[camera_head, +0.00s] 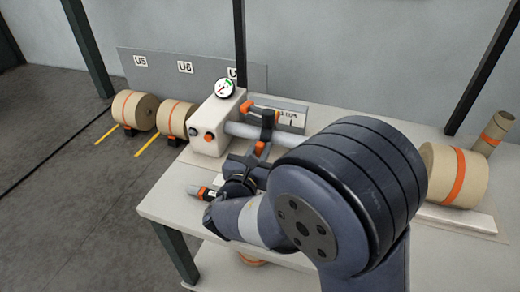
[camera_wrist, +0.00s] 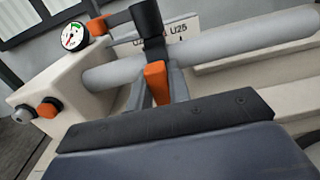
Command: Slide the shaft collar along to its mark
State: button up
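The grey shaft (camera_head: 240,130) runs right from a white housing (camera_head: 211,122); it also shows in the wrist view (camera_wrist: 230,48). The black shaft collar (camera_head: 268,124) sits around the shaft a short way from the housing, with an orange-tipped lever and an orange tab (camera_wrist: 157,83) below the shaft. In the wrist view the collar (camera_wrist: 150,32) partly covers a white label plate (camera_wrist: 190,32) bearing a dark mark, just right of the collar. My gripper (camera_head: 246,168) is just below the collar, near the orange tab. Whether its fingers hold the tab is unclear.
A dial gauge (camera_head: 225,88) tops the housing. An orange-and-white tool (camera_head: 202,192) lies on the pale bench (camera_head: 165,200). A kraft roll (camera_head: 455,175) stands right; others (camera_head: 135,109) rest on the floor left. My arm hides the middle of the bench.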

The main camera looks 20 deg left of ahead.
grip_shut()
jog(key=a, duration=0.7)
jog(key=shift+w+a, duration=0.15)
jog(key=shift+w, duration=0.1)
jog(key=shift+r, duration=0.1)
jog(key=shift+o, duration=2.1)
grip_release()
jog(key=shift+a, duration=0.15)
jog(key=shift+o, duration=0.7)
